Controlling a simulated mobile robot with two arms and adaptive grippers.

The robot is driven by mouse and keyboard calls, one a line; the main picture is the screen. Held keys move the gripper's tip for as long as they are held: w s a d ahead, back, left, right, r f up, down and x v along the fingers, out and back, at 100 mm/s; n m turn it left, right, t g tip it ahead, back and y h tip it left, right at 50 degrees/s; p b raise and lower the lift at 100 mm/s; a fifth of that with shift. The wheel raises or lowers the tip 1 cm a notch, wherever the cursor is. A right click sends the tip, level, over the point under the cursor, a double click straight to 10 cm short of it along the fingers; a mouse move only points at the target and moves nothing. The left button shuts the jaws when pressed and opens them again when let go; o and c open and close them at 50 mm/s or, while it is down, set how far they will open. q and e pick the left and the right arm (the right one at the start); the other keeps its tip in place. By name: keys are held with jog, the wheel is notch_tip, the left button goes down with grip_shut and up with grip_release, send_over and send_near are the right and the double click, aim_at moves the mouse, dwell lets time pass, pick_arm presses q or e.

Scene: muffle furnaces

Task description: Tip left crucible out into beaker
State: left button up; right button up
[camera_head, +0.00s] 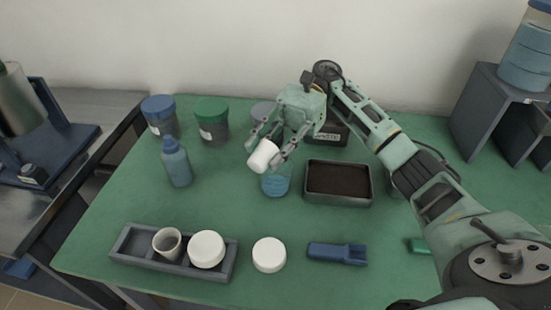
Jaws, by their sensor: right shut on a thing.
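My right gripper (271,142) is shut on a white crucible (263,156), held tilted with its mouth toward the lower left. The glass beaker (276,183) with blue marking or content stands on the green table just below and slightly right of the crucible. The crucible appears to overlap the beaker's top left; whether it touches the rim I cannot tell. My left gripper is not in view.
A white round lid (207,249) sits in the tray's right part, another lid (269,255) on the table. A blue brush (337,254) lies front right. A dark-filled pan (338,181) stands right of the beaker; a blue bottle (176,163) and lidded jars (211,122) stand left.

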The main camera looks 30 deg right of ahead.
jog(key=shift+s+a+r+t+h+b, duration=0.15)
jog(key=shift+t+h+b, duration=0.15)
jog(key=shift+h, duration=0.3)
jog(key=shift+a+t+h+b, duration=0.1)
jog(key=shift+t+h+b, duration=0.2)
jog(key=shift+h, duration=0.3)
jog(key=shift+a+r+t+h, duration=0.15)
jog(key=shift+t+h, duration=0.15)
jog(key=shift+h, duration=0.3)
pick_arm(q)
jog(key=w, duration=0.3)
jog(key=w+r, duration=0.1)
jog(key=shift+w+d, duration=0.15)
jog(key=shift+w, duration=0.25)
pick_arm(e)
jog(key=shift+s+a+r+t+h, duration=0.1)
jog(key=shift+r+t+h, duration=0.15)
jog(key=shift+h, duration=0.3)
jog(key=shift+s+a+r+t+h, duration=0.1)
jog(key=shift+t+h, duration=0.25)
jog(key=shift+h, duration=0.2)
jog(key=shift+s+a+t+h, duration=0.1)
jog(key=shift+a+t+h, duration=0.25)
jog(key=shift+h, duration=0.35)
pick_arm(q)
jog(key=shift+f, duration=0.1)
pick_arm(e)
jog(key=shift+d, duration=0.2)
